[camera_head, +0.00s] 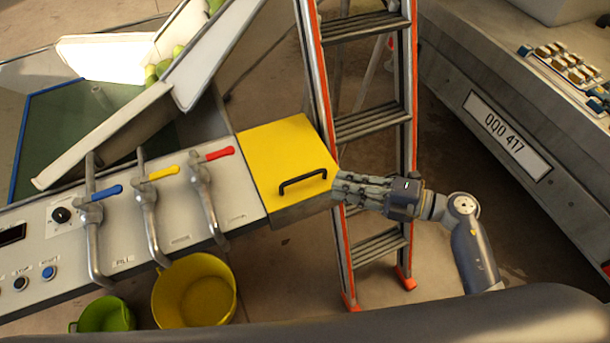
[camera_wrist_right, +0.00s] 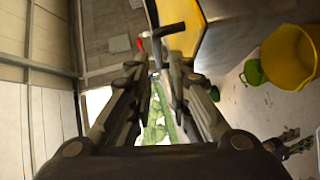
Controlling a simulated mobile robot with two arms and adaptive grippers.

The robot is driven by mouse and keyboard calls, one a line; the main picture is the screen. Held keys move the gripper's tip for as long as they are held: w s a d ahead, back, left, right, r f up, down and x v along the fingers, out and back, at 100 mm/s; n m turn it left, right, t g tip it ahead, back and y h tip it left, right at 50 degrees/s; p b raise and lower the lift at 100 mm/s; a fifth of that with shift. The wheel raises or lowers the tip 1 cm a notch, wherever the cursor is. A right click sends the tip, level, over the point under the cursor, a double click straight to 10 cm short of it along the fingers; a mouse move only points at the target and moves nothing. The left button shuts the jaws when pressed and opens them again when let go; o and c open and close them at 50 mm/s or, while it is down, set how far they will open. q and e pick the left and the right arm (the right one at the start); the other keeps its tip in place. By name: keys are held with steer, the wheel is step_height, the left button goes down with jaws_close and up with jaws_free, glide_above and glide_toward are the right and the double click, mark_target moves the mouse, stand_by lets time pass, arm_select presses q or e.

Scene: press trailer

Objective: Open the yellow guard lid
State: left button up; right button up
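The yellow guard lid (camera_head: 280,150) lies shut on the box at the right end of the press panel. Its black bar handle (camera_head: 302,181) is on the lid's right part. My right gripper (camera_head: 337,185) points left at the lid's right edge, just right of the handle. In the right wrist view the right gripper (camera_wrist_right: 153,72) has a gap between its fingers, and the handle (camera_wrist_right: 168,31) shows beyond the tips, apparently not held. A dark jointed part at the lower right there may be my left gripper (camera_wrist_right: 296,144); its state is unclear.
An orange stepladder (camera_head: 370,130) stands close behind my right gripper. Blue, yellow and red levers (camera_head: 215,155) stand on the panel left of the lid. A yellow bucket (camera_head: 195,290) and a green bucket (camera_head: 103,314) are below. A vehicle with a plate (camera_head: 507,135) is at right.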

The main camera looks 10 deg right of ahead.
mark_target(309, 177)
steer(key=p+x, duration=0.1)
steer(key=x, duration=0.9)
steer(key=shift+w, duration=0.1)
jaws_close()
steer(key=shift+r, duration=0.1)
